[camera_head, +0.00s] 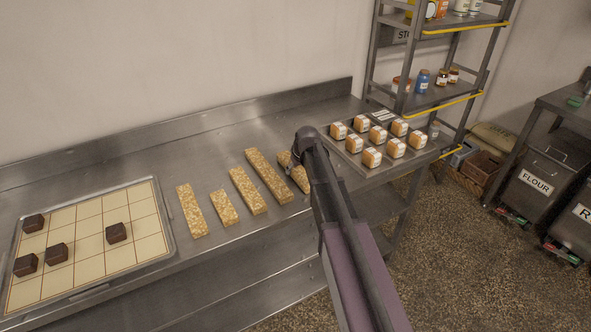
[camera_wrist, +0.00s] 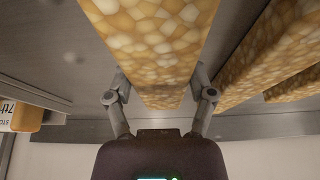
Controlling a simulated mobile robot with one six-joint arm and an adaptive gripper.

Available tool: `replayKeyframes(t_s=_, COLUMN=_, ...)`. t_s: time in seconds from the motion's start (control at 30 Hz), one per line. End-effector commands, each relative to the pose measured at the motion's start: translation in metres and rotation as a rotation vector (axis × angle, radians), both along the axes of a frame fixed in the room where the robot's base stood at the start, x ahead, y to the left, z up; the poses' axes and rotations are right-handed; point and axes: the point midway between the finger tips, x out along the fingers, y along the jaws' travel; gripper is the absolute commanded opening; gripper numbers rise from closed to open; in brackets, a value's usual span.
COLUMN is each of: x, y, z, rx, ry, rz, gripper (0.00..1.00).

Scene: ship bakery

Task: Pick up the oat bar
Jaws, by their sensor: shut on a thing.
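My gripper (camera_wrist: 160,88) is shut on an oat bar (camera_wrist: 158,40), a long, pale golden bar with a grainy surface, with one finger on each side of it. In the head view the held oat bar (camera_head: 299,178) is at the right end of a row of bars, partly hidden by my arm. I cannot tell whether it still touches the steel counter (camera_head: 150,160). Several other oat bars of differing lengths lie to its left, among them a long one (camera_head: 268,176) close beside it and another (camera_head: 191,212) at the far left.
A tray (camera_head: 88,213) with a gridded cream mat and several dark brown cubes is at the left. A tray (camera_head: 348,156) of wrapped small loaves is at the right end. A shelf rack (camera_head: 440,97) stands behind; a flour bin (camera_head: 535,178) is farther right.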

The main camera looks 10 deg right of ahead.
Motion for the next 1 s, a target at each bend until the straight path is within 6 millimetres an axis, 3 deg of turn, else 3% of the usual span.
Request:
replayKeyframes(t_s=0.4, x=0.000, y=0.000, z=0.036, rx=0.000, ry=-0.001, rz=0.000, gripper=0.12)
replayKeyframes(t_s=0.7, x=-0.076, y=-0.008, z=0.038, rx=0.000, ry=-0.001, rz=0.000, gripper=0.12)
replayKeyframes(t_s=1.0, x=-0.133, y=-0.015, z=0.043, rx=0.000, ry=-0.001, rz=-0.001, gripper=0.12)
